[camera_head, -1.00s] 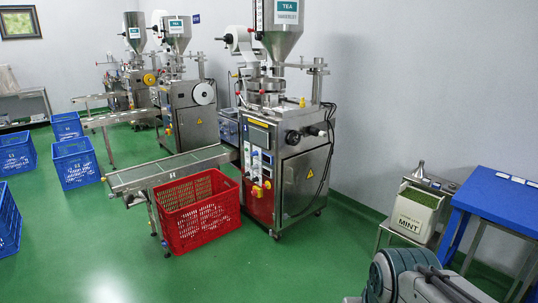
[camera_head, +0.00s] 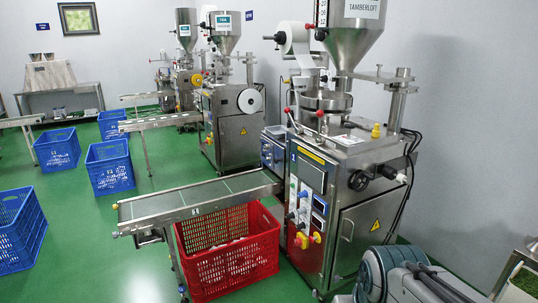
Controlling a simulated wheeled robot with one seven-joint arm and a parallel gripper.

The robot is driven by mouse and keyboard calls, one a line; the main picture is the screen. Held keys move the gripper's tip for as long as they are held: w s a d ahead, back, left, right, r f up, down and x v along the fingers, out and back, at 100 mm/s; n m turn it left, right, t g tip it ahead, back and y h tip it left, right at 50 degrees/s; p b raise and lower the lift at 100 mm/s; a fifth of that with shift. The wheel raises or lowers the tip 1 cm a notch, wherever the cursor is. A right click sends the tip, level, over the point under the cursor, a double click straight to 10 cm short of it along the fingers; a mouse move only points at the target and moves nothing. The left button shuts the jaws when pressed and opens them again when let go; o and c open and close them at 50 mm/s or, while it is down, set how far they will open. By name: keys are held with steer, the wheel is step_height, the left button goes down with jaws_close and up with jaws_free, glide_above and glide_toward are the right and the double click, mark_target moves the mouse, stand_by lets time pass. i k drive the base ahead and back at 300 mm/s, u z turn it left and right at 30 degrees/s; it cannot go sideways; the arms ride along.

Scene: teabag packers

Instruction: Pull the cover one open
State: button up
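The nearest tea-packing machine (camera_head: 318,160) stands right of centre, a steel cabinet with a hopper on top. A plain steel door (camera_head: 360,235) with a yellow warning triangle and a handle is on its right-hand face and looks shut. I cannot tell for certain whether this is cover one. A control panel (camera_head: 306,205) with knobs and switches is on its left-hand face. Part of my arm shows at the bottom right, in front of the machine's lower right part. My gripper is not in view.
A red crate (camera_head: 235,268) stands under the conveyor (camera_head: 195,197), left of the machine. Blue crates (camera_head: 20,240) stand on the green floor at left. Two similar machines (camera_head: 235,125) stand behind. A container with green leaves (camera_head: 520,285) is at the right edge.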

mark_target(272, 154)
steer(key=u, duration=0.2)
steer(key=i, duration=1.65)
steer(key=u, duration=0.4)
steer(key=i, duration=1.5)
steer(key=u, duration=0.1)
